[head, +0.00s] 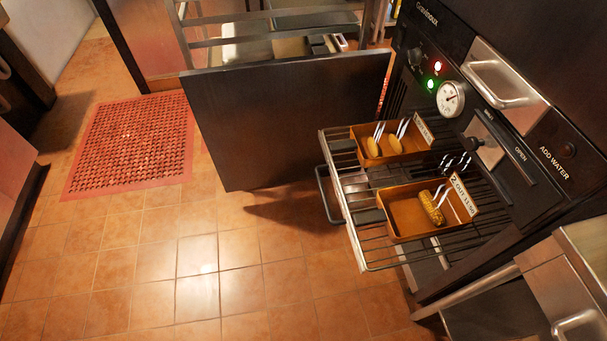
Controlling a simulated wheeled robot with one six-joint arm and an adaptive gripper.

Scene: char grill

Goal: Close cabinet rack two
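A wire rack (372,235) is pulled out of the dark cabinet on the right and sticks out over the floor. It has a metal front edge with a dark handle (328,194) on its left side. Two orange-brown trays rest on it: a far tray (362,133) with two yellowish food pieces, and a near tray (395,215) with one ridged golden piece. The near tray's label starts with a 2. I cannot tell from this view which rack number this is. My gripper is not in view.
The dark cabinet door (290,110) stands open behind the rack. The cabinet front has a dial (451,98), lights and a metal handle (500,85). A metal counter (555,280) is at lower right. A red mat (130,140) lies left; the tiled floor (190,270) in front is clear.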

